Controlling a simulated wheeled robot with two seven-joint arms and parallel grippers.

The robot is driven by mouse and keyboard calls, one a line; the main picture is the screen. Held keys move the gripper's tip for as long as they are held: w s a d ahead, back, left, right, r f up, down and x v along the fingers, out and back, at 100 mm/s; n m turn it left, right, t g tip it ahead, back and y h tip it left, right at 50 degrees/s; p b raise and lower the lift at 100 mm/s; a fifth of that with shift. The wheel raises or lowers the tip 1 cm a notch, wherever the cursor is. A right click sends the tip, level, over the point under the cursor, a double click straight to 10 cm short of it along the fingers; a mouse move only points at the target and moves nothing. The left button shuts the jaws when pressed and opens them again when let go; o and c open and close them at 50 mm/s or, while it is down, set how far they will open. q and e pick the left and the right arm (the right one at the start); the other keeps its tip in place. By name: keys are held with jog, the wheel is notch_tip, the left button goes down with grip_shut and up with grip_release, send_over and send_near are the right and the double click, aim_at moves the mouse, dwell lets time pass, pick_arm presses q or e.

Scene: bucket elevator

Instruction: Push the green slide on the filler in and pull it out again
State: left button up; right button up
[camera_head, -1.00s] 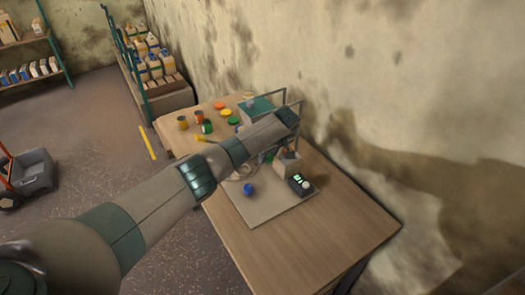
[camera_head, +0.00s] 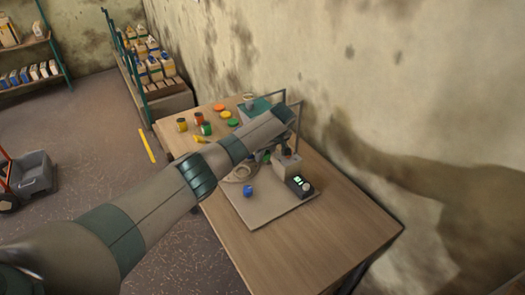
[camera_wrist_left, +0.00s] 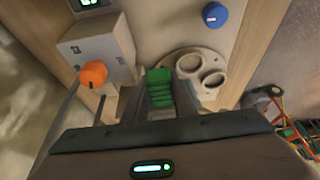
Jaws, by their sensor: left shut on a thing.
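The green slide (camera_wrist_left: 159,76) stands upright in the middle of the left wrist view, with ridges across its face. My left gripper (camera_wrist_left: 160,98) is shut on it, one finger on either side. In the head view my left arm reaches in from the lower left and covers the slide and most of the filler. My right gripper is out of view.
A grey box (camera_wrist_left: 112,42) with an orange knob (camera_wrist_left: 93,74) stands close left of the gripper. A blue cap (camera_head: 248,191) and a black box with a green display (camera_head: 298,186) are on the board (camera_head: 268,213). Coloured jars (camera_head: 199,120) are at the table's far end; its near part is clear.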

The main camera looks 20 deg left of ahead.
pick_arm(q)
jog(key=shift+p, duration=0.3)
dwell(1.9)
jog(key=shift+s+d+p, duration=0.1)
jog(key=shift+d+p, duration=0.1)
jog(key=shift+p, duration=0.2)
jog(key=shift+s+d+f+p, duration=0.1)
jog(key=shift+s+d+p, duration=0.75)
jog(key=shift+d+p, duration=0.3)
jog(key=shift+s+d+p, duration=0.85)
jog(key=shift+d+p, duration=0.1)
jog(key=shift+p, duration=0.4)
jog(key=o, duration=0.7)
jog(key=shift+o, duration=0.2)
